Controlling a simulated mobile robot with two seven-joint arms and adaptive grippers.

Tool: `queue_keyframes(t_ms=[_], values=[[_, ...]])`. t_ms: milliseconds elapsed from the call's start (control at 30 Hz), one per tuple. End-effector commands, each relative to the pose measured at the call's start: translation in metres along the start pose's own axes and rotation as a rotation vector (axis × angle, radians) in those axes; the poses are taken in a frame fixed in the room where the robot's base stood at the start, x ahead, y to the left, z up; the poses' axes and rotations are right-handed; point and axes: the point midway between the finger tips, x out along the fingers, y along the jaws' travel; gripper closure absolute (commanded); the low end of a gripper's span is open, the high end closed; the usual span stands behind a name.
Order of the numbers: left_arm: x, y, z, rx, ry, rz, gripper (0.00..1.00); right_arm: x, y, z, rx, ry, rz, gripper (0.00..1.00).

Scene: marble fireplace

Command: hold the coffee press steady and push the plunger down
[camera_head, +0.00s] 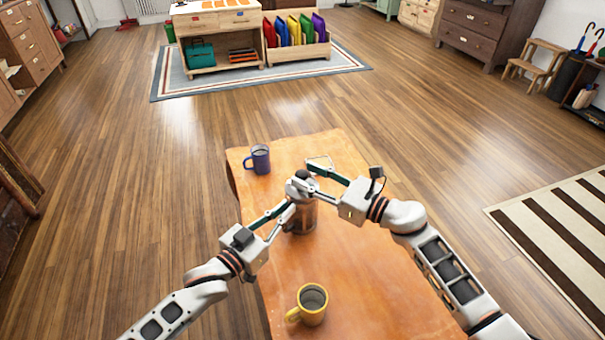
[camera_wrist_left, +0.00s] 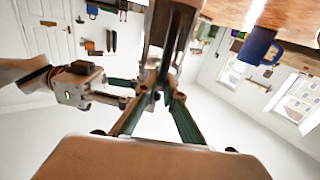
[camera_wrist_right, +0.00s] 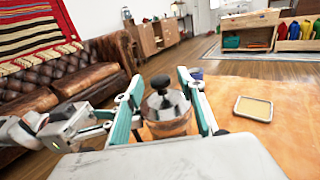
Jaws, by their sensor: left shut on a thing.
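The coffee press (camera_head: 301,216), a glass and metal cylinder with a domed lid, stands upright on the table. Its black plunger knob (camera_wrist_right: 160,82) sticks up above the lid (camera_wrist_right: 165,101). My left gripper (camera_head: 288,208) is shut on the press at its near left side; the left wrist view shows its fingers meeting at the press (camera_wrist_left: 171,38), but the exact grip spot is unclear. My right gripper (camera_wrist_right: 165,90) is open, its fingers apart at the height of the press top. The knob and lid show between those fingers, with no visible grip on them.
The table (camera_head: 370,270) has an orange-brown top. A blue mug (camera_head: 260,159) stands at its far left, a yellow mug (camera_head: 312,304) at its near edge. A small shallow tray (camera_wrist_right: 253,108) lies beyond the press. The table's right side is clear apart from my arm.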

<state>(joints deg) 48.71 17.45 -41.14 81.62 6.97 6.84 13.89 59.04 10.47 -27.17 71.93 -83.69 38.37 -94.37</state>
Motion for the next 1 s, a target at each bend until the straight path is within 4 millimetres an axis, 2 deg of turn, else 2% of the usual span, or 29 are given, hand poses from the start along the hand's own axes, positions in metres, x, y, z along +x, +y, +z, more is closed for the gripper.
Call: queue_keyframes(t_ms=[33,200,400,600,867,900,967,1000], values=[[0.0,-0.001,-0.001,0.0,0.001,-0.001,1.0,-0.012,-0.001,-0.002,-0.003,0.003,-0.001,0.61],[0.0,-0.001,-0.001,0.001,0.0,-0.001,1.0,-0.048,0.0,-0.002,-0.002,0.005,-0.001,0.61],[0.0,-0.001,-0.001,0.001,0.0,-0.001,1.0,-0.08,0.0,-0.002,0.0,0.004,0.0,0.61],[0.0,-0.001,-0.001,0.001,0.0,-0.001,1.0,-0.095,0.0,-0.002,-0.001,0.003,0.0,0.61],[0.0,-0.001,-0.001,0.002,0.0,-0.002,1.0,-0.096,0.0,-0.002,-0.001,0.003,0.0,0.61],[0.0,-0.001,-0.001,0.002,0.0,-0.002,0.89,-0.096,0.0,-0.002,-0.001,0.003,0.0,0.61],[0.0,-0.001,-0.001,0.001,0.0,-0.002,0.73,-0.096,0.0,-0.002,-0.001,0.003,0.0,0.61],[0.0,-0.001,-0.001,0.001,0.0,-0.001,0.72,-0.096,0.0,-0.002,-0.001,0.003,0.0,0.61]])
